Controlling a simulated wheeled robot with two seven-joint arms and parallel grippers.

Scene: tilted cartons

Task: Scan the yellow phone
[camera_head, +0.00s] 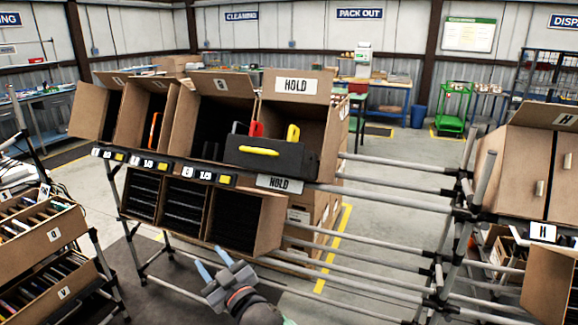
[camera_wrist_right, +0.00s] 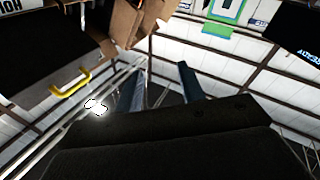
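A yellow flat item (camera_head: 293,132), which looks like the yellow phone, stands upright in the carton marked HOLD. Its lower part is hidden behind a black bin front (camera_head: 285,160) with a yellow handle (camera_head: 259,151). A red item (camera_head: 257,129) and a grey item (camera_head: 238,128) stand to its left. My right gripper (camera_head: 213,264) is below and left of that carton, in front of the lower shelf, with its two blue fingers apart and nothing between them. In the wrist view the gripper (camera_wrist_right: 160,86) is also open and empty. My left gripper is not in view.
Tilted cartons (camera_head: 210,115) line the rack, one holding an orange item (camera_head: 153,130). Lower cartons (camera_head: 240,222) sit beneath. Bare metal rails (camera_head: 390,188) run right towards another rack of cartons (camera_head: 515,160). Trays of thin items (camera_head: 40,245) stand at left.

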